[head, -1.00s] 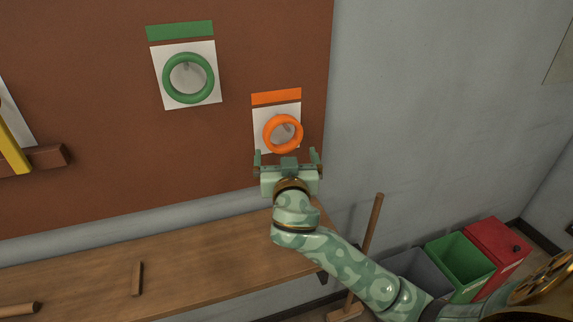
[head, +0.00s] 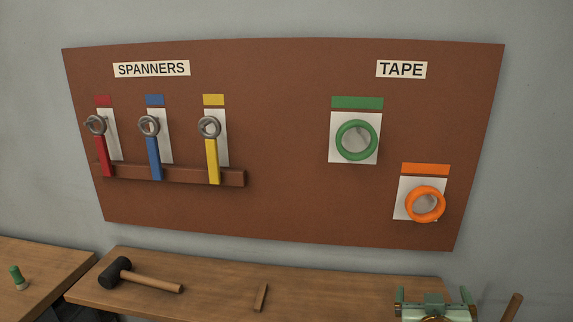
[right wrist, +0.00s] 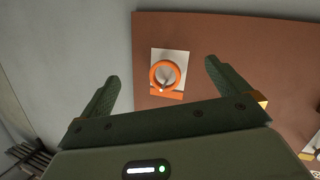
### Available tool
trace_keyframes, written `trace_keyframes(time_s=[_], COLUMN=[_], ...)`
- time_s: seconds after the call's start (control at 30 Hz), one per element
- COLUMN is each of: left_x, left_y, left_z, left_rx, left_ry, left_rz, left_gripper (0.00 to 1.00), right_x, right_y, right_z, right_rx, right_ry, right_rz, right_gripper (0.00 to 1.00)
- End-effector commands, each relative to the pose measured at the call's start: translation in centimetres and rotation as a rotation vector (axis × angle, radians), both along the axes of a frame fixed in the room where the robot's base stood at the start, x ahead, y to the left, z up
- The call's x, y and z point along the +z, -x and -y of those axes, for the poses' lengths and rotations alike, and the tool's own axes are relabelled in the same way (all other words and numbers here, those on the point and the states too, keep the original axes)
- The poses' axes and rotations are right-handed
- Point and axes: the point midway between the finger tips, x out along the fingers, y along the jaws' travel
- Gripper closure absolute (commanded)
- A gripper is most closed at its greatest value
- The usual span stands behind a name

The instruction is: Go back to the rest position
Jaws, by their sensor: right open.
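My right gripper (head: 434,296) is at the lower right of the head view, below the board's orange tape ring. Its two fingers stand apart with nothing between them, as the right wrist view (right wrist: 160,84) also shows. The orange tape ring (head: 426,204) hangs on the brown board (head: 290,120) over a white card, under an orange label. In the right wrist view the orange ring (right wrist: 164,75) lies beyond the fingertips, apart from them. My left gripper is out of view.
A green tape ring (head: 356,140) and red, blue (head: 154,158) and yellow (head: 212,162) spanners hang on the board. A mallet (head: 140,276) and a small wooden piece (head: 261,297) lie on the bench (head: 210,303) below. A wooden handle (head: 511,307) rises beside my right gripper.

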Motion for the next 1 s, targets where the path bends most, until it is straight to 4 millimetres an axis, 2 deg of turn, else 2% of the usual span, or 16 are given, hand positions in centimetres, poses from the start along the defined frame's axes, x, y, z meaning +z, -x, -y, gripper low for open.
trace_keyframes(time_s=[0.03,0.1,0.2,0.4,0.57,0.6,0.7,0.87,1.0], left_x=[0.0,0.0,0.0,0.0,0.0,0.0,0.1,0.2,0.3], left_y=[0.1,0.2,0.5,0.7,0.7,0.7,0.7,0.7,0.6], left_z=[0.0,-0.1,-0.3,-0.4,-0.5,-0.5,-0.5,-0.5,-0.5], left_rx=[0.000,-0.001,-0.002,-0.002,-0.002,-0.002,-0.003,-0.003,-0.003], left_ry=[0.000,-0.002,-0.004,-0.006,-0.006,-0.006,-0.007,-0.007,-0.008], left_rz=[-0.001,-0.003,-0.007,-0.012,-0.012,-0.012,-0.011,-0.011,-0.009], left_gripper=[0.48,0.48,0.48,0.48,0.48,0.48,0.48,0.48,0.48], right_x=[-2.2,-4.6,-7.1,-10.2,-11.5,-12.3,-15.9,-21.7,-27.5], right_y=[2.5,5.6,9.6,16.7,22.0,22.5,21.7,21.7,22.6], right_z=[-0.3,-0.6,-0.9,-1.3,-1.6,-1.8,-2.6,-3.8,-4.9], right_rx=[0.015,0.048,0.103,0.233,0.358,0.382,0.412,0.457,0.497], right_ry=[0.038,0.104,0.184,0.314,0.401,0.410,0.374,0.311,0.240], right_rz=[-0.104,-0.248,-0.419,-0.700,-0.894,-0.923,-0.937,-0.969,-1.004], right_gripper=[0.00,0.00,0.00,0.00,0.00,0.00,0.00,0.00,0.00])
